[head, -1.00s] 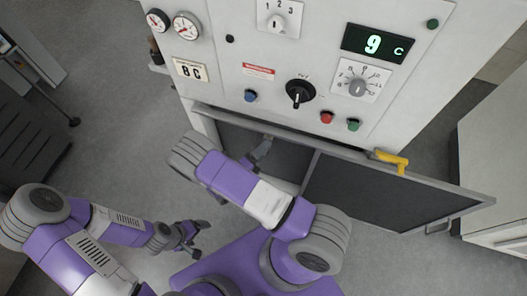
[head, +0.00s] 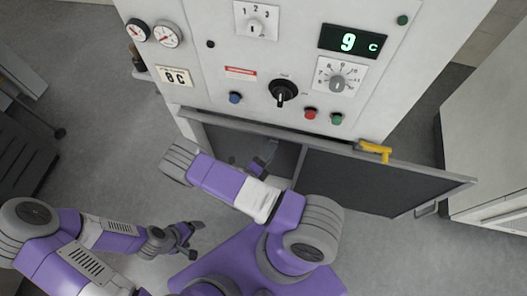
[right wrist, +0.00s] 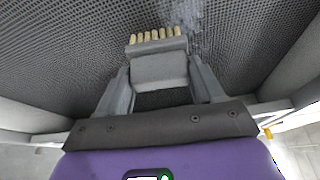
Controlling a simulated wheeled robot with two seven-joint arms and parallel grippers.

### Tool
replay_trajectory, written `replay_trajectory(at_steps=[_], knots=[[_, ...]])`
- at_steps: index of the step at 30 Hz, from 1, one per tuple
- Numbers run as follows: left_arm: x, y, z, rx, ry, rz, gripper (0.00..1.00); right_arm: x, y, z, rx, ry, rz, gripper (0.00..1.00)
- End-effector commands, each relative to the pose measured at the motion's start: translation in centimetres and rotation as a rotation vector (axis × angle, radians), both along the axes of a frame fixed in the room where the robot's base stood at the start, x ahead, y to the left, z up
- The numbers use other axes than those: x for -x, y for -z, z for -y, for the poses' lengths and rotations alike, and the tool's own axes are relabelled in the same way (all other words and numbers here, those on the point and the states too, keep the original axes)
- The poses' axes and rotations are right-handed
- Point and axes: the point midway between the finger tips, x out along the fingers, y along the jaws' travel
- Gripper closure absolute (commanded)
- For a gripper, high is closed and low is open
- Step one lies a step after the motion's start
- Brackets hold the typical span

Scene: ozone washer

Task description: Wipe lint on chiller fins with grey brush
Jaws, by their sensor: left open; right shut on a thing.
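My right gripper (right wrist: 160,80) is shut on the grey brush (right wrist: 158,68), a grey block with a row of pale bristles pointing away from me. The dark, finely patterned chiller fins (right wrist: 85,45) fill the upper part of the right wrist view. A pale, bluish-white patch of lint (right wrist: 183,14) lies on them just beyond the bristles, slightly right of centre. I cannot tell whether the bristles touch the fins. In the head view my right gripper (head: 262,160) reaches into the low cabinet opening, and the brush is hard to make out. My left gripper (head: 190,240) is open and empty above the floor.
The white control panel (head: 215,100) stands above the opening, with knobs, buttons, gauges and a green display (head: 352,41) reading 9 C. A dark framed panel (head: 355,183) with a yellow latch (head: 375,151) is right of my right arm.

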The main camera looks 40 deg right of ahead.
Motion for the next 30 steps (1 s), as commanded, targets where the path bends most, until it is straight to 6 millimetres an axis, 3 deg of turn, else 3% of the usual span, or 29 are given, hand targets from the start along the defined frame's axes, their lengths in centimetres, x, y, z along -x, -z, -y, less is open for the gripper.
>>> replay_trajectory(at_steps=[30], knots=[[0.0, -1.4, 0.0, 0.0, 0.0, 0.0, 0.16, 4.7, -0.1, 4.1, 0.004, 0.0, -0.002, 0.61]])
